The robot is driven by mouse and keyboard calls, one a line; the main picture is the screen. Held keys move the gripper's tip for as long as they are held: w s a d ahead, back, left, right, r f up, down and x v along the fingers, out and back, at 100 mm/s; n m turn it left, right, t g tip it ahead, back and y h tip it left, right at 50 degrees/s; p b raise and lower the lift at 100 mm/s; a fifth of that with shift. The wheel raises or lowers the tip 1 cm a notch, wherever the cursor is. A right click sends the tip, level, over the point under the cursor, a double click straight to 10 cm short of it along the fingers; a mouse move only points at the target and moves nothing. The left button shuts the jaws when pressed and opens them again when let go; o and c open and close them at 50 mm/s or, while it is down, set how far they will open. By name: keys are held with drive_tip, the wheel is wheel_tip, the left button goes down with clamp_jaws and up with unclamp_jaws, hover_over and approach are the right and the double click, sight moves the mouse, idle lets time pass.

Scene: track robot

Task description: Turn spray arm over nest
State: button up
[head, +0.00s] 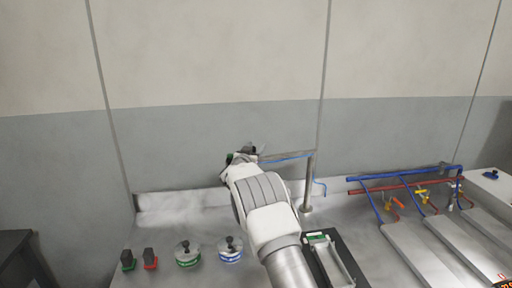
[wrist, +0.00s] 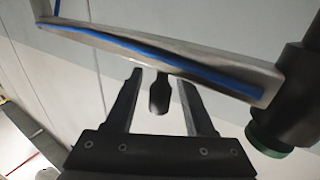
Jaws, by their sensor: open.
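The spray arm (head: 284,157) is a thin grey bar with a blue hose along it, reaching left from an upright post (head: 308,185) at the back of the bench. In the wrist view the bar (wrist: 170,58) crosses above the fingertips. A dark cylindrical head with a green ring (wrist: 270,140) hangs at its right end. A short dark handle (wrist: 160,92) hangs from the bar between the two fingers. My gripper (wrist: 162,78) is open around this handle, with a gap on each side. In the head view my arm hides most of the gripper. I cannot tell which thing is the nest.
A black fixture with a green-topped part (head: 319,238) lies right of my forearm. Green-marked (head: 187,257) and blue-marked (head: 230,252) lidded pots stand left of it. Blue and red pipes (head: 400,183) with valves run along the right side. The wall is close behind.

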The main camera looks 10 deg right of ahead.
drive_tip(key=shift+w+d, duration=0.1)
drive_tip(key=shift+w, duration=0.1)
drive_tip(key=shift+c, duration=0.2)
clamp_jaws()
idle(1.2)
